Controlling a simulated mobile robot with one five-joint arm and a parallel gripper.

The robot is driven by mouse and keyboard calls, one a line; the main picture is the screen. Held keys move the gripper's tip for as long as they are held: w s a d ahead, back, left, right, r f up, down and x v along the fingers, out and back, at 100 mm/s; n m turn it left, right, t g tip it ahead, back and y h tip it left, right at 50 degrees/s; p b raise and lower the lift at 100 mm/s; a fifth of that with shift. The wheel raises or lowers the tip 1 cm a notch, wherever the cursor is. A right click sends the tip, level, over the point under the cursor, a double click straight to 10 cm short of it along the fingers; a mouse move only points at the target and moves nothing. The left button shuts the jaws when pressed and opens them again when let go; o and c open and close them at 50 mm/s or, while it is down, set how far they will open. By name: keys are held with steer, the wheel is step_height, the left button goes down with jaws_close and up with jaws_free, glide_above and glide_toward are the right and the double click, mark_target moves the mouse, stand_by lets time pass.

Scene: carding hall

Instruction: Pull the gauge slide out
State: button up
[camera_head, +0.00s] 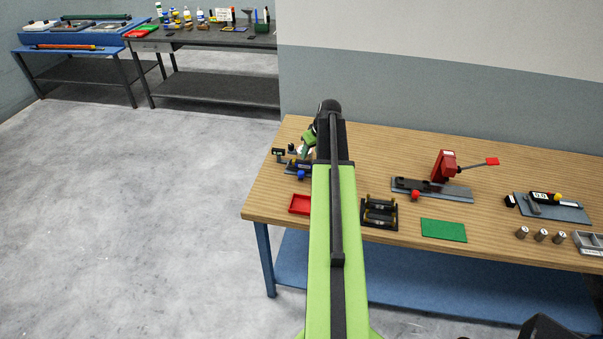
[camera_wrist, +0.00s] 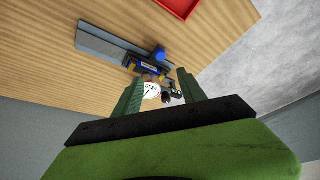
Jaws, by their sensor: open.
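The gauge fixture with its slide, a blue block with a round blue knob (camera_wrist: 158,53), sits on a narrow grey base plate (camera_wrist: 100,43) in the wrist view. Small yellow parts flank the block. In the head view the blue knob (camera_head: 301,175) shows at the bench's left end, partly hidden by my arm. A white round dial (camera_wrist: 152,91) shows between my jaws in the wrist view, beside a small dark display (camera_wrist: 176,93). My gripper (camera_wrist: 160,76) is open, its green fingers on either side of the dial. Contact with the slide cannot be told.
A red tray (camera_head: 300,204) lies near the fixture. Along the wooden bench (camera_head: 285,140) stand a black cradle (camera_head: 379,212), a green mat (camera_head: 443,230), a red lever device (camera_head: 446,166) and several small metal cylinders. A wall runs behind the bench. The floor to the left is clear.

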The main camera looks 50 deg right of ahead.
mark_target(301, 172)
steer(key=b+x, duration=1.4)
steer(key=x, duration=0.2)
steer(key=shift+f, duration=0.3)
steer(key=shift+r, duration=0.15)
jaws_close()
stand_by(0.3)
